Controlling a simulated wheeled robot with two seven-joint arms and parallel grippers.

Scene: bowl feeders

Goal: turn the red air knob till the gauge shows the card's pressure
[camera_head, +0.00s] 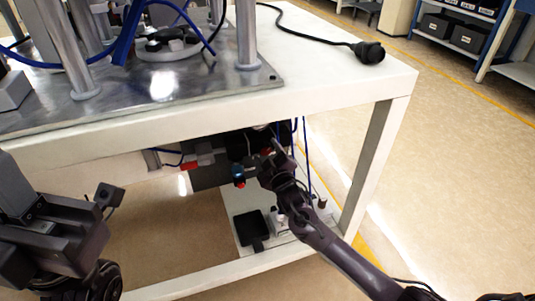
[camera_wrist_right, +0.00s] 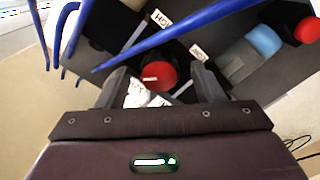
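In the right wrist view a round red knob (camera_wrist_right: 160,75) sits on a dark unit under the table, between the fingers of my right gripper (camera_wrist_right: 160,84). The fingers are apart, with a gap showing on each side of the knob. In the head view my right gripper (camera_head: 266,154) reaches under the tabletop at this unit and hides the knob. A white piece with dark print (camera_wrist_right: 138,93) lies just below the knob; I cannot tell whether it is the gauge or a label. I cannot make out a pressure card.
A grey cylinder with a blue end (camera_wrist_right: 262,42) and another red part (camera_wrist_right: 307,30) are right of the knob. Blue hoses (camera_wrist_right: 170,38) cross above it. The white table (camera_head: 345,88) overhangs the unit; its leg (camera_head: 372,165) stands right of my right arm. A black pedal (camera_head: 252,229) is below.

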